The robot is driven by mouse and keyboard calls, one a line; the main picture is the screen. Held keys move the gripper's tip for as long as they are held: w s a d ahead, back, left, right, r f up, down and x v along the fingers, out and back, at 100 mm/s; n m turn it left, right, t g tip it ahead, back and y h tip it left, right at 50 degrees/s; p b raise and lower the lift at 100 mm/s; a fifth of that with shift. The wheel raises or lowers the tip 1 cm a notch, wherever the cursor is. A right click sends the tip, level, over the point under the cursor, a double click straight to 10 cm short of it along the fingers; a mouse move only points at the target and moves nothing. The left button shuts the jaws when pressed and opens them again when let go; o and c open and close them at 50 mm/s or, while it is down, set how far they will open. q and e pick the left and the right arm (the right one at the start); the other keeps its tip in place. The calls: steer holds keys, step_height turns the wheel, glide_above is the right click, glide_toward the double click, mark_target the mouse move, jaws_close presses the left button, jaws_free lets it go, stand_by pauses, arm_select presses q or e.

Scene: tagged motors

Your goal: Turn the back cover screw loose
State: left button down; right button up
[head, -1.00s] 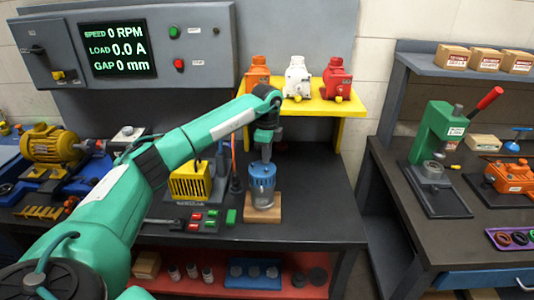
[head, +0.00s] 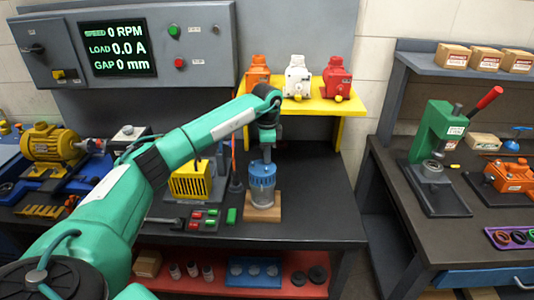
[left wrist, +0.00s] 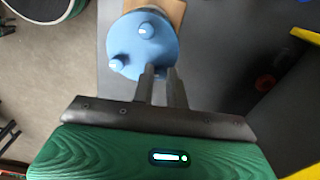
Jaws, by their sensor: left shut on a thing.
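A blue-capped motor (head: 262,183) with a grey lower body stands upright on a wooden block (head: 262,211) on the dark bench. My left gripper (head: 267,158) points straight down onto its blue cover from above. In the left wrist view the round blue cover (left wrist: 142,42) carries two blue raised knobs with pale marks, at its top and left. There my left gripper (left wrist: 161,72) has its dark fingers close together at the cover's near edge, shut on the back cover screw, which the fingers mostly hide. My right gripper is in neither view.
Orange, white (head: 297,77) and red motors stand on a yellow shelf (head: 345,107) behind. A yellow caged unit (head: 190,182) and red and green blocks (head: 205,217) lie left of the blue motor. The bench right of it is clear. A green press (head: 440,150) stands on the right bench.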

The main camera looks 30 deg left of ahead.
arm_select(q)
steer(key=shift+s+f, duration=0.15)
steer(key=shift+f, duration=0.2)
steer(key=c, duration=1.4)
jaws_free()
steer(key=shift+r, duration=0.1)
steer(key=shift+r, duration=0.1)
steer(key=shift+r+b, duration=1.65)
steer(key=shift+r, duration=5.2)
